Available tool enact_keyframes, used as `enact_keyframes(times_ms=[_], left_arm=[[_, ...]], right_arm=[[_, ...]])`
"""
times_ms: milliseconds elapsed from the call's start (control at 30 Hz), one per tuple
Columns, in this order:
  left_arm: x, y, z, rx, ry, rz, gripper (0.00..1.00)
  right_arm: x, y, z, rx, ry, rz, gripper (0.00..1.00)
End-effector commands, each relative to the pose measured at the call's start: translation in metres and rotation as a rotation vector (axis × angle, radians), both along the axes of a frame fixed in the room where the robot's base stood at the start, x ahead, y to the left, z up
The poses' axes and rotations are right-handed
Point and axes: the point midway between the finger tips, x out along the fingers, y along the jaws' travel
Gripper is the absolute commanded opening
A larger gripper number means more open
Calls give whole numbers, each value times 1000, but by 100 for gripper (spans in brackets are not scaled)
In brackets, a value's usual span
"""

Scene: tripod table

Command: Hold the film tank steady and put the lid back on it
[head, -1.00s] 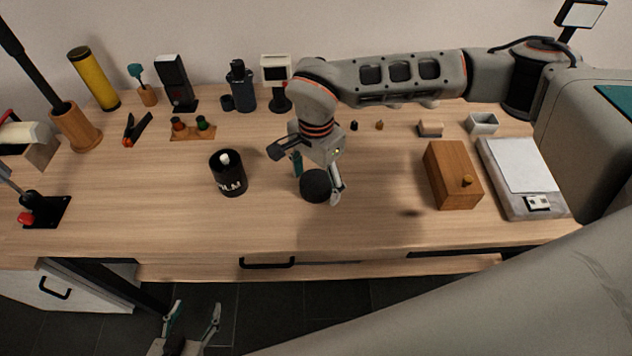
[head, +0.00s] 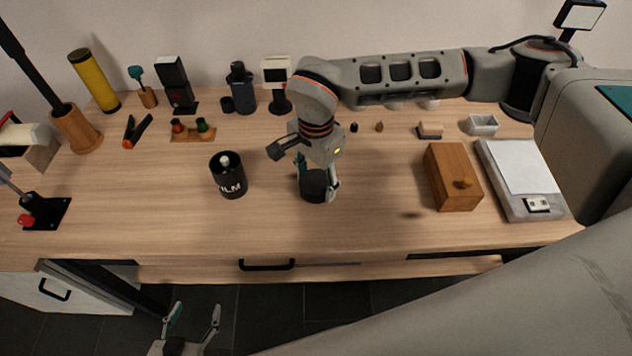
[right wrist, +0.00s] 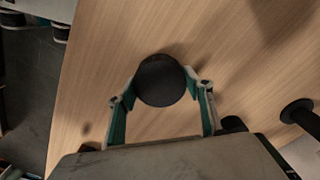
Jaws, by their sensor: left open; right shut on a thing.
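The film tank (head: 228,177) is a black cylinder with white lettering and a pale knob in its top. It stands upright on the table, left of my right gripper. The lid (head: 314,185) is a round black disc between the fingers of my right gripper (head: 317,188); it also fills the space between the fingertips in the right wrist view (right wrist: 160,80). My right gripper is shut on the lid, at or close to the table top; I cannot tell whether it touches. My left gripper (head: 196,318) is open and empty, low in front of the table's front edge.
A wooden box (head: 452,176) and a white-topped tray (head: 522,180) stand to the right. Bottles, a yellow tube (head: 93,80) and small items line the back. A red-knobbed black stand (head: 42,212) is at the left. The front middle of the table is clear.

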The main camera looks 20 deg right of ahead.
Motion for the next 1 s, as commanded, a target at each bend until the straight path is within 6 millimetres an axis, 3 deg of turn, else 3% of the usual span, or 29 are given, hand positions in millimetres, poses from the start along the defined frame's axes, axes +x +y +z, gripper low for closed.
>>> enact_keyframes(times_ms=[267, 500, 700, 1000], left_arm=[[1, 0, 3, 0, -3, 0, 57], [2, 0, 6, 0, -5, 0, 57], [2, 0, 8, 0, -6, 0, 57], [3, 0, 9, 0, -7, 0, 57]], right_arm=[[2, 0, 45, 0, -7, 0, 33], [2, 0, 113, 1, -8, 1, 33], [1, 0, 159, -1, -5, -1, 33], [0, 0, 192, 0, 0, -1, 33]])
